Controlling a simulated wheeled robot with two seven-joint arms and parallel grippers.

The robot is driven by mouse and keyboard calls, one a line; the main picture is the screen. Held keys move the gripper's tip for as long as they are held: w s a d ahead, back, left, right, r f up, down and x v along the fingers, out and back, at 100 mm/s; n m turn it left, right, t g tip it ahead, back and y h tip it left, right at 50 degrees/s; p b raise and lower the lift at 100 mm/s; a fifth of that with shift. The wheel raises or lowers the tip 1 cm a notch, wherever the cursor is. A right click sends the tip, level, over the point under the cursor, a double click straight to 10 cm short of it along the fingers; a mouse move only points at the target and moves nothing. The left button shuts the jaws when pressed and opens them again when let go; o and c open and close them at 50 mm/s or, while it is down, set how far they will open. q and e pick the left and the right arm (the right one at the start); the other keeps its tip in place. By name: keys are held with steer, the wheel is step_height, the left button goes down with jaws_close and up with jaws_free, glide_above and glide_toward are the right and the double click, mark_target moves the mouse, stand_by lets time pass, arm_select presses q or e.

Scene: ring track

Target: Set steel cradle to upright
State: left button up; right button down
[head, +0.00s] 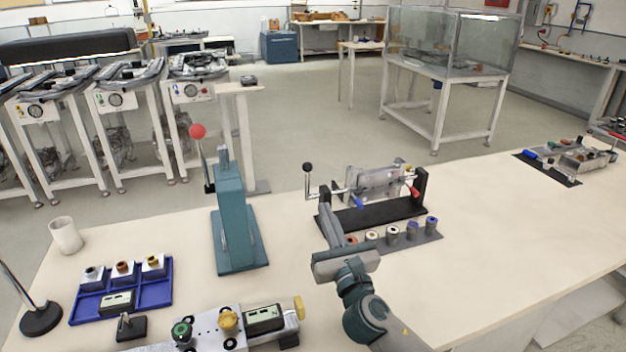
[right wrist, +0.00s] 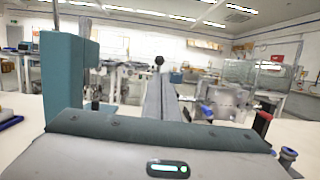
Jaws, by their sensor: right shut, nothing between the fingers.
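The steel cradle (head: 375,184) is a grey metal block hung between two black posts on a black base (head: 372,217). Its broad face is turned towards me and looks tilted; the exact angle is hard to tell. A crank with a black ball knob (head: 308,167) stands up at its left end. My right gripper (head: 328,220) is shut and empty just in front of the left post, below the knob. In the right wrist view the shut fingers (right wrist: 160,100) point towards the knob (right wrist: 159,61), with the cradle (right wrist: 226,102) to their right. My left gripper is out of view.
A teal press (head: 236,220) with a red ball lever stands left of the cradle. Several small cylinders (head: 392,236) stand on a dark strip in front of the base. A blue tray (head: 122,292) and a metal fixture (head: 215,325) lie at left.

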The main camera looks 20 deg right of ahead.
steer(key=p, duration=0.1)
glide_toward(309, 170)
steer(key=x, duration=0.5)
steer(key=shift+w+r, duration=0.1)
steer(key=shift+w, duration=0.55)
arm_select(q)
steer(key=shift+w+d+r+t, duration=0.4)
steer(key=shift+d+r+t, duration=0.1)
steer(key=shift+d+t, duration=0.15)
arm_select(e)
steer(key=shift+w, duration=0.1)
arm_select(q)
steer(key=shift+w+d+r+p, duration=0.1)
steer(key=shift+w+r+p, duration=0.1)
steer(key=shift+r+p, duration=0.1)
